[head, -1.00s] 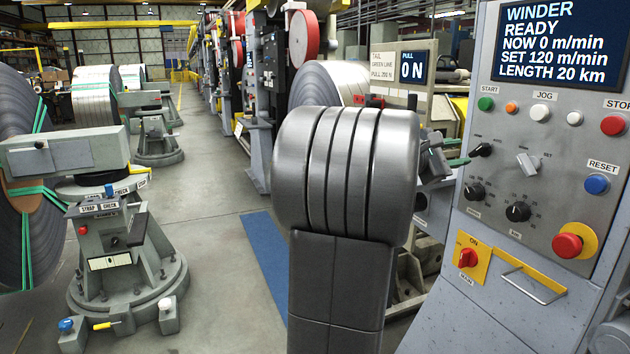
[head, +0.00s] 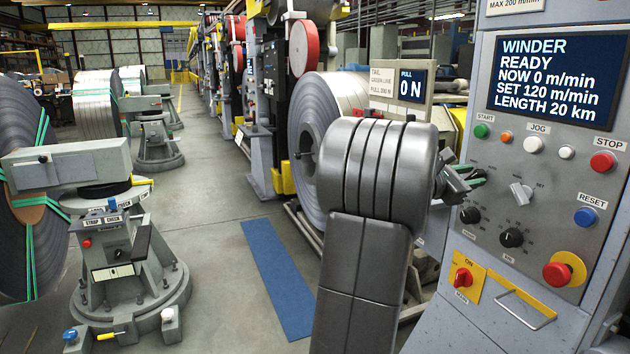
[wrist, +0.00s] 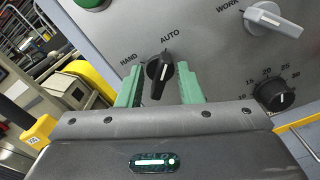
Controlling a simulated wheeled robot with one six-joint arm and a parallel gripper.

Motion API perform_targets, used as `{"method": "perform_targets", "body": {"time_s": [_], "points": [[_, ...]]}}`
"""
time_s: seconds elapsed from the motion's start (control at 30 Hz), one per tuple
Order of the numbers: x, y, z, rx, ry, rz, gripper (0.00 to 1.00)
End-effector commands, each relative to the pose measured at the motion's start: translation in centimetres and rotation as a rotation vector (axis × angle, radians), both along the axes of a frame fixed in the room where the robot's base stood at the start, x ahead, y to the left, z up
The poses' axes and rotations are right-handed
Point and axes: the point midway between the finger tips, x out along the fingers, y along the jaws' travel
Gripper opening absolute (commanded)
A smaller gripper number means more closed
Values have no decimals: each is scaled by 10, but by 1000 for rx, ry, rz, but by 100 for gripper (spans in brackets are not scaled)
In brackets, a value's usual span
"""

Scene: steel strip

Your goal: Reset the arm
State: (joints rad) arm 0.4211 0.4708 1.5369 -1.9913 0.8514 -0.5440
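My gripper (head: 474,176) is at the left part of the winder control panel (head: 560,150), largely behind my own arm in the head view. In the wrist view its two green fingers (wrist: 160,84) stand apart, with a black HAND/AUTO selector knob (wrist: 159,74) showing between them. A narrow gap shows on each side of the knob. I cannot tell how deep the fingers reach around it. The knob's pointer is tilted slightly right of upright, toward AUTO. In the head view this knob is hidden by my gripper. The gripper holds nothing that I can see.
Close by are a grey selector (wrist: 275,18), a black dial (wrist: 274,95), a green START button (head: 481,131), a red emergency button (head: 560,273) and a yellow-framed handle (head: 526,305). A steel coil (head: 320,135) stands behind my arm.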

Motion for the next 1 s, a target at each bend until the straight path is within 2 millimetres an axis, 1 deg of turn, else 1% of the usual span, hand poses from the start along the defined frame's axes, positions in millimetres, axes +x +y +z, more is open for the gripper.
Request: {"method": "perform_targets", "body": {"time_s": [0.03,0.07,0.6,1.0], "points": [[0,0,5,-8,23,0,33],[0,0,5,-15,36,-1,33],[1,0,4,-111,269,1,33],[1,1,1,-133,316,-1,33]]}}
